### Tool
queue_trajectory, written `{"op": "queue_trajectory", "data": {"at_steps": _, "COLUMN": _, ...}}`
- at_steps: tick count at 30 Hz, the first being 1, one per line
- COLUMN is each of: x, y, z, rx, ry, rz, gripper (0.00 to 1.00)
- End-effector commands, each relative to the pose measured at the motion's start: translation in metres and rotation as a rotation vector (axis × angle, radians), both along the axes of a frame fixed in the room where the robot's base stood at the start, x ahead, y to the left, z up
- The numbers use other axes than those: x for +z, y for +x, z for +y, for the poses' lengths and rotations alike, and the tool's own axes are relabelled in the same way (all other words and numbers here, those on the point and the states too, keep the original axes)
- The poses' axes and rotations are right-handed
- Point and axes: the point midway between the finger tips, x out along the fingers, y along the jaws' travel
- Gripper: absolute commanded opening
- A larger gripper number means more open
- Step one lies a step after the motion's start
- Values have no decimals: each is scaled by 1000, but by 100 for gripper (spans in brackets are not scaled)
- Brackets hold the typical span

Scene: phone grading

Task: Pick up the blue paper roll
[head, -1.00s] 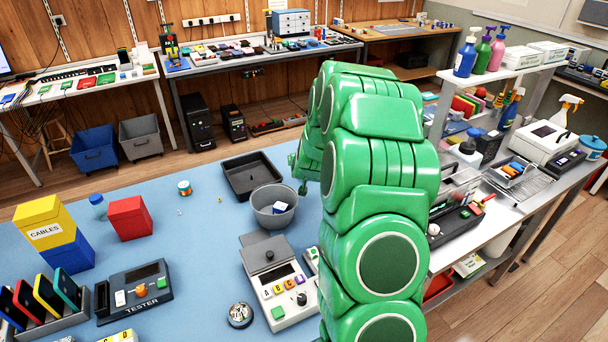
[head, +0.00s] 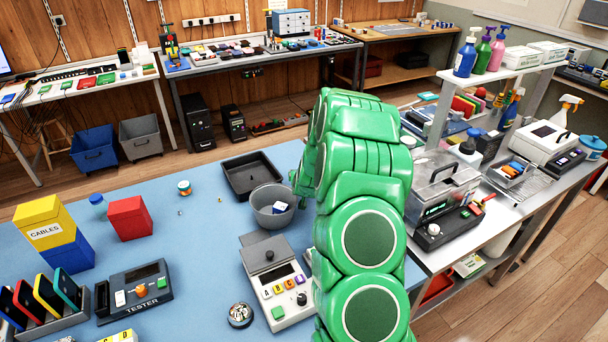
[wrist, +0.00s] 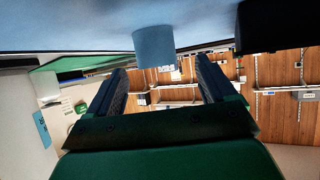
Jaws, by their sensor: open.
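In the wrist view, which looks upside down, a plain blue cylinder (wrist: 155,47), taken to be the blue paper roll, stands on the blue bench top (wrist: 60,35). My gripper (wrist: 163,78) is open, with its two dark fingers apart and nothing between them. The roll shows beyond the fingertips, roughly in line with the gap; I cannot tell the exact distance. In the head view I do not make out the roll, and my green arm covers part of the bench. The fingers are hidden there too.
Near my arm are a grey bin (head: 264,208), a black tray (head: 240,178) and a grey device with coloured keys (head: 262,268). To the right stands a bench with a clear-lidded machine (head: 440,190). The blue mat is fairly clear around the small jar (head: 184,188).

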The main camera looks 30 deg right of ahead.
Motion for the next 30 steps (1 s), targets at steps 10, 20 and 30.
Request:
{"op": "queue_trajectory", "data": {"at_steps": 10, "x": -13, "y": 22, "z": -14, "rx": -1, "ry": 2, "rz": 3, "gripper": 84}}
{"op": "queue_trajectory", "data": {"at_steps": 20, "x": -22, "y": 41, "z": -22, "rx": 0, "ry": 1, "rz": 1, "gripper": 84}}
{"op": "queue_trajectory", "data": {"at_steps": 30, "x": -22, "y": 40, "z": -21, "rx": 0, "ry": 1, "rz": 1, "gripper": 60}}
